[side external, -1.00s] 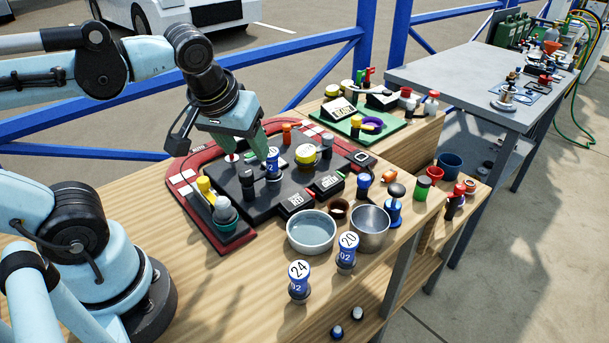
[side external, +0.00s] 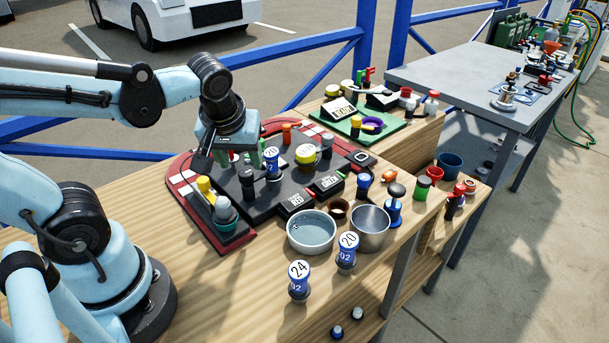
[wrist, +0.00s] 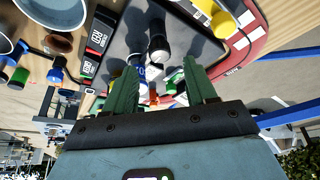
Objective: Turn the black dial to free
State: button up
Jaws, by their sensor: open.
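A black upright knob (side external: 247,182), likely the black dial, stands on the dark grey panel (side external: 215,184) inside a red-edged board. In the wrist view a black knob with a pale end (wrist: 158,45) shows just beyond the fingertips, between them. I cannot read a free mark or tell how the dial is turned. My gripper (side external: 257,157) is over the left back part of the panel, close to the knob, its tips partly hidden. In the wrist view my gripper (wrist: 158,66) has its green fingers wide apart with nothing held.
Yellow (side external: 206,190) and green-based knobs (side external: 225,212) are in front at left. Bowls stand nearer the camera.

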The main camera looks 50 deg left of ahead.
aim_at(246, 172)
jog(key=shift+x, duration=2.3)
jog(key=shift+c, duration=0.3)
jog(key=c, duration=1)
